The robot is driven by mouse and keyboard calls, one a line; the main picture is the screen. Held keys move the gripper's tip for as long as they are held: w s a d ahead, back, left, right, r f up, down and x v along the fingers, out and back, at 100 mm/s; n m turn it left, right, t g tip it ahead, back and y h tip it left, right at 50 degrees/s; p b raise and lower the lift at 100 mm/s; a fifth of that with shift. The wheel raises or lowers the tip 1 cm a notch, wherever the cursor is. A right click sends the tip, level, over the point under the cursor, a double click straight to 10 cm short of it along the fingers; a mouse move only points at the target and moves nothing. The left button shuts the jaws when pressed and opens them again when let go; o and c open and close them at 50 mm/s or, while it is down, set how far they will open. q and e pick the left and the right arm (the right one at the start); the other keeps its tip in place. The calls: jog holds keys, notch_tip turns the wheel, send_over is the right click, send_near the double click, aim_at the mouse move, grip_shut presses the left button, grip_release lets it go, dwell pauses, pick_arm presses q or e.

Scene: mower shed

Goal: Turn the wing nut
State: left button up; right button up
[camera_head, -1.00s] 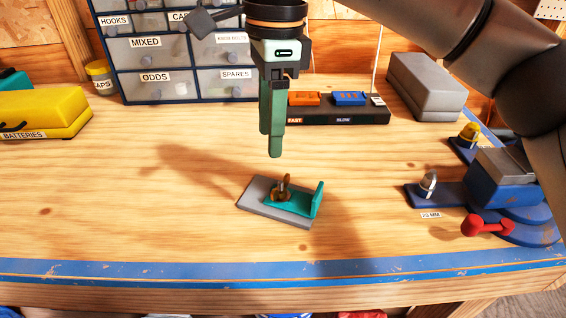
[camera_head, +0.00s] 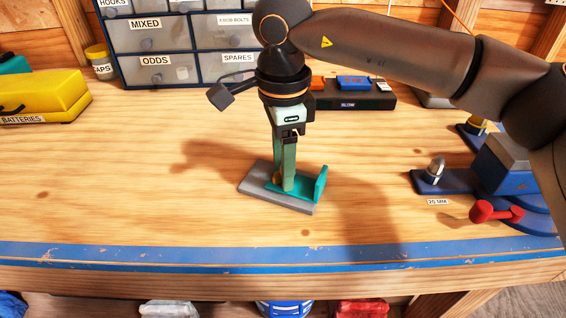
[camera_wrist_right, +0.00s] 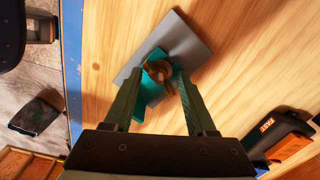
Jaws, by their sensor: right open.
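The brass-brown wing nut (camera_wrist_right: 158,72) sits on a teal bracket (camera_head: 320,183) fixed on a grey plate (camera_head: 258,183) on the bench. In the head view my right gripper (camera_head: 284,186) points straight down over the bracket and its fingers hide most of the wing nut. In the right wrist view my right gripper (camera_wrist_right: 160,85) is open, with one finger on each side of the wing nut. I cannot tell whether either finger touches it. My left gripper is in neither view.
A blue vise with a red handle (camera_head: 496,212) stands at the right. The bench front, edged with blue tape (camera_head: 150,254), is clear.

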jog(key=shift+f, duration=0.1)
grip_shut()
dwell(0.4)
